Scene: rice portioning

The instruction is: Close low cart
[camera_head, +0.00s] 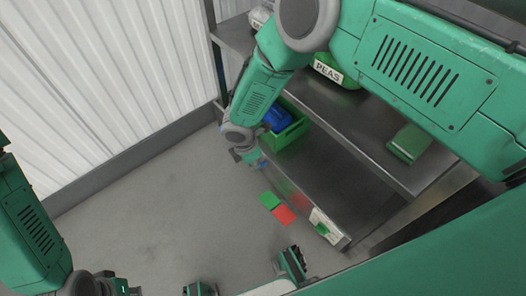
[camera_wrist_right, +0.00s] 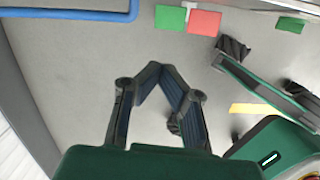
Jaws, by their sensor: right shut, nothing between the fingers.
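The low cart (camera_head: 315,178) is the grey metal bottom tier under the shelf unit, with a green bin (camera_head: 291,130) on it. Its front edge extends over the floor, beside a green and a red patch. My right gripper (camera_head: 254,158) is low at the cart's left front end, its fingers small in the head view. In the right wrist view, the gripper (camera_wrist_right: 160,70) is shut and empty, fingertips together over bare floor. A blue bar (camera_wrist_right: 70,14) lies beyond it at upper left, apart from the fingers. My left arm is at the lower left; its gripper (camera_head: 122,287) is partly cut off.
Upper shelves hold a green PEAS container (camera_head: 328,70) and a green box (camera_head: 409,143). The green patch (camera_wrist_right: 170,18) and red patch (camera_wrist_right: 204,22) lie beyond my right gripper. A white corrugated wall (camera_head: 90,80) stands at left. The floor in the middle is clear.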

